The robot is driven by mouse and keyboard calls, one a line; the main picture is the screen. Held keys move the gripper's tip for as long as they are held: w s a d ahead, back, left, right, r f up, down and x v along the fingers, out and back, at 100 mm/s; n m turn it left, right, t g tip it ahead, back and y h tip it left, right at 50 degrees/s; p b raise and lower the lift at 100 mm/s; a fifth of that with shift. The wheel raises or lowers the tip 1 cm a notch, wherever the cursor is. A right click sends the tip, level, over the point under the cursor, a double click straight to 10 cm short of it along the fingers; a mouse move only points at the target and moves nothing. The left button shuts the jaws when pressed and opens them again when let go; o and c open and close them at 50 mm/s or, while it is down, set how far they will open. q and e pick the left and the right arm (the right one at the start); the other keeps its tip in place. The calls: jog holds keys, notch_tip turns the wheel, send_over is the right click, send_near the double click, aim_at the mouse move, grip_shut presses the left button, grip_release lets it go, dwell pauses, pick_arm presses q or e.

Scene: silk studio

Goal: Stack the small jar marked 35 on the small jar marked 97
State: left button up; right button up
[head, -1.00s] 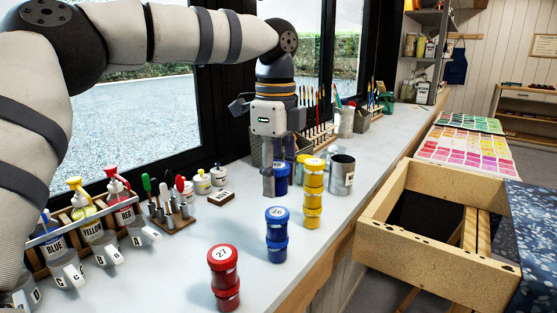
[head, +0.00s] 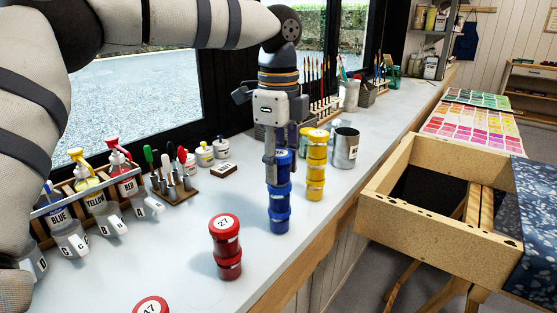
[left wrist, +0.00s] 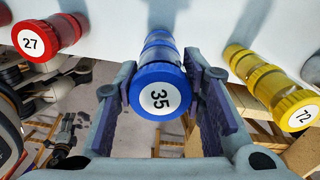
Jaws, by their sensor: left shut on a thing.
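The blue-lidded small jar marked 35 (left wrist: 160,92) is between the fingers of my left gripper (left wrist: 160,100) in the left wrist view. In the head view my left gripper (head: 281,165) points down and is shut on this blue jar (head: 284,163). The lid below is covered, so no 97 is readable.
A yellow jar stack (head: 316,165) stands close on the right, with a metal can (head: 345,148) behind it. A red stack marked 27 (head: 226,245) is nearer, and another red jar (head: 151,306) is at the bottom edge. Squeeze bottles (head: 103,220) stand left. The bench between is clear.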

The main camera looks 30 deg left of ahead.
pick_arm(q)
jog(key=shift+f, duration=0.25)
jog(key=o, duration=1.2)
jog(key=shift+f, duration=0.1)
jog(key=shift+o, duration=0.2)
